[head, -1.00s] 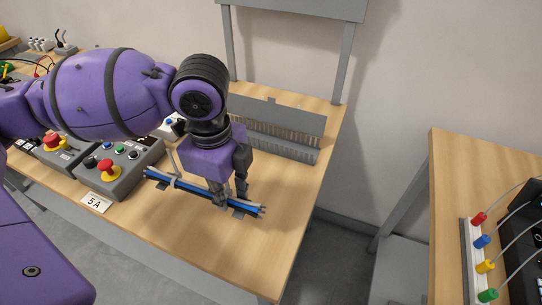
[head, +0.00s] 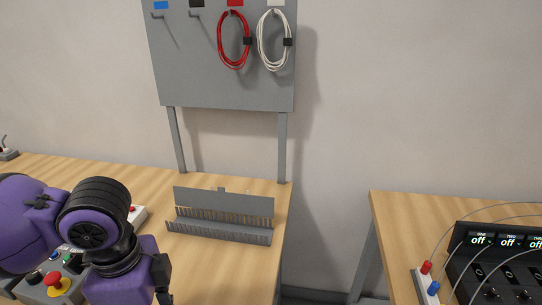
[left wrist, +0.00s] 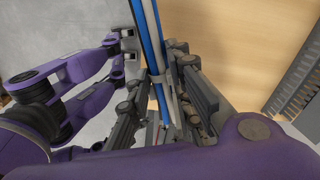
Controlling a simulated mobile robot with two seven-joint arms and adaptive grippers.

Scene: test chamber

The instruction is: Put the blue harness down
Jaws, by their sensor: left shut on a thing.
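In the left wrist view the blue harness (left wrist: 148,40), a bundle of a blue cable with pale and dark strands, runs between the fingers of my left gripper (left wrist: 161,68). The fingers are shut on it, above the wooden bench top (left wrist: 215,40). In the head view my left gripper is at the bottom left edge, only partly in the picture, and the harness is below the frame. Whether the harness touches the bench cannot be told. My right gripper is not in view.
A grey slotted duct (head: 220,225) stands on the bench. Behind it, a grey pegboard (head: 200,75) holds a red coil (head: 218,45) and a white coil (head: 259,45); its blue- and black-labelled pegs are bare. A gap separates the benches. A control box (head: 62,285) stands left.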

